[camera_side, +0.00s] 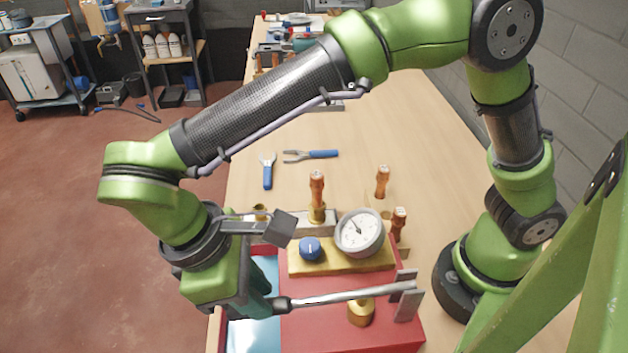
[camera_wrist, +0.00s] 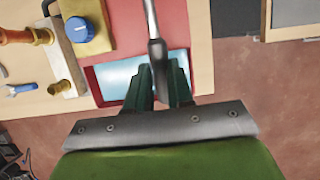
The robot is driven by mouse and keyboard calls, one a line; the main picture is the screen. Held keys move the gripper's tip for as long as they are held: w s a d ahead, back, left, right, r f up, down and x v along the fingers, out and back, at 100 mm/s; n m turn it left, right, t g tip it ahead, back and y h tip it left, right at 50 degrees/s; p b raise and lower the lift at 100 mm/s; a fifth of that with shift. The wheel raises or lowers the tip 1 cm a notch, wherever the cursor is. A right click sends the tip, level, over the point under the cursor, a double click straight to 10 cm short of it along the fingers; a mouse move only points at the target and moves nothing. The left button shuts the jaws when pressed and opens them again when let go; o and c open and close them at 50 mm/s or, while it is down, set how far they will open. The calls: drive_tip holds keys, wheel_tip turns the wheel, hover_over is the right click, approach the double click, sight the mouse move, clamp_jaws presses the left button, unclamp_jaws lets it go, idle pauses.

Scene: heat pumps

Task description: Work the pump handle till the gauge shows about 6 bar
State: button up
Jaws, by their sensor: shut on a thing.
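The pump handle (camera_side: 340,296) is a silver bar with a dark grip at its left end, hinged between grey brackets at the right of a red pump box (camera_side: 375,338). In the side view it lies close to level. My gripper (camera_side: 268,306) is shut on the handle's dark grip end; the grip also shows between the fingers (camera_wrist: 160,82) in the wrist view. A round white gauge (camera_side: 359,232) stands on a brass block; its needle points to the upper left, but the numbers are too small to read. A brass cylinder (camera_side: 361,312) sits below the handle.
A blue knob (camera_side: 310,248) is on the brass block beside the gauge. Wooden-handled brass fittings (camera_side: 317,195) stand behind the pump. Blue-handled pliers (camera_side: 312,154) lie on the wooden bench, which has clear room farther back.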

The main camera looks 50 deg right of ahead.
drive_tip(key=shift+f, duration=0.25)
wheel_tip(320, 180, up, 12)
drive_tip(key=shift+f, duration=0.15)
idle(0.7)
drive_tip(key=shift+f, duration=0.1)
idle(0.7)
drive_tip(key=shift+f, duration=2.2)
